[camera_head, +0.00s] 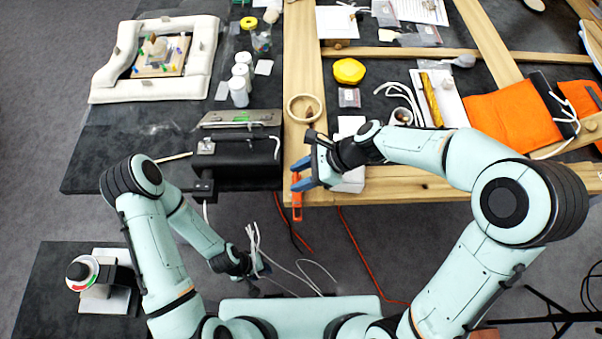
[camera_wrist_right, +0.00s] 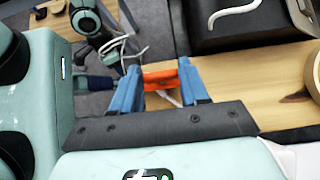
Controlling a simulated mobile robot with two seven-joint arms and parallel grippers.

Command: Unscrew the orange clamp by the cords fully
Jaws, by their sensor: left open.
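The orange clamp (camera_head: 297,205) sits at the front edge of the wooden table, left end, and its lower part hangs past the edge. In the right wrist view the orange clamp (camera_wrist_right: 160,78) shows between the blue fingers. My right gripper (camera_head: 302,175) is over the clamp with its fingers apart; part of the clamp is hidden behind them. I see no clear grip on it. My left gripper (camera_head: 250,268) is open, low in front of the tables, beside the white cords (camera_head: 262,245). The right wrist view also shows the left gripper (camera_wrist_right: 112,50).
A black box (camera_head: 240,158) stands left of the clamp on the dark table. A tape ring (camera_head: 304,107) lies behind the clamp. A white block (camera_head: 348,182) is under my right wrist. Orange cables (camera_head: 350,235) run on the floor below the table edge.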

